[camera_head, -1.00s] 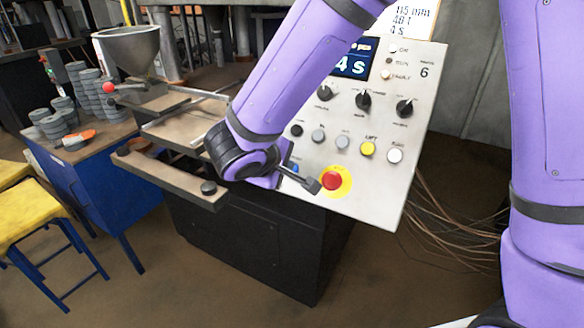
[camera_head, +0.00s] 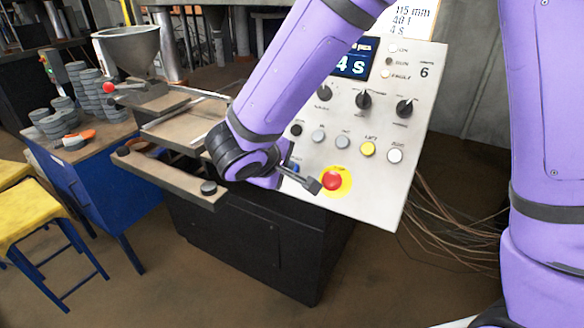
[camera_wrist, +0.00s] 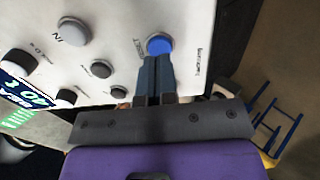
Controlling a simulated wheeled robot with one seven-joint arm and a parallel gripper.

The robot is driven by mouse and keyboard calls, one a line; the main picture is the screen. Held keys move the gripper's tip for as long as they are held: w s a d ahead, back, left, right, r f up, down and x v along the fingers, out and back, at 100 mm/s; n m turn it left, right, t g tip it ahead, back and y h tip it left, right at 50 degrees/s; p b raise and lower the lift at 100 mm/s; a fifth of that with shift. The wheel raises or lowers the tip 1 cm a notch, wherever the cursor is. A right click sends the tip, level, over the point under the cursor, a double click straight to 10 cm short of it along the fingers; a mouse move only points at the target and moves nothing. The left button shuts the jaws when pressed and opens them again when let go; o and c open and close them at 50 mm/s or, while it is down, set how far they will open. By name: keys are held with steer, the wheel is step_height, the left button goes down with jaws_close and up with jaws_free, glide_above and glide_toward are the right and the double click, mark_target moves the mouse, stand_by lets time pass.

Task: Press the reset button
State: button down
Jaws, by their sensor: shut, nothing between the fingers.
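The reset button is a round blue button (camera_wrist: 159,44) on the pale panel, with RESET lettering beside it in the wrist view. A small part of the blue button (camera_head: 295,168) shows in the head view at the panel's lower left, beside my arm. My gripper (camera_wrist: 156,63) is shut and empty. Its fingertips are right at the blue button's near edge in the wrist view and overlap its lower rim. I cannot tell whether they touch it or whether it is pressed in.
A red emergency stop (camera_head: 332,180) on a yellow disc sits close right of my gripper. Grey, yellow and white buttons and black knobs cover the control panel (camera_head: 400,130). A blue table (camera_head: 100,190) with stacked discs stands left. Loose cables (camera_head: 450,215) hang at right.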

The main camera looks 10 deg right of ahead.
steer(key=shift+x, duration=1.2)
stand_by(0.9)
steer(key=v, duration=0.8)
stand_by(0.7)
steer(key=s+d+r+m+g, duration=0.2)
steer(key=s+d+r+m, duration=0.15)
steer(key=d, duration=0.45)
steer(key=s+d+r+m+g, duration=0.2)
steer(key=d+r, duration=0.3)
steer(key=d, duration=0.4)
steer(key=s+d+r+m+y, duration=0.2)
steer(key=s+d+y, duration=0.1)
steer(key=s+d, duration=0.1)
steer(key=s+d+r+m+t+y, duration=0.1)
steer(key=s+d+r+m+y, duration=0.2)
steer(key=s, duration=0.4)
steer(key=shift+s+d+t, duration=0.3)
steer(key=shift+d, duration=0.6)
steer(key=shift+f, duration=0.1)
stand_by(0.6)
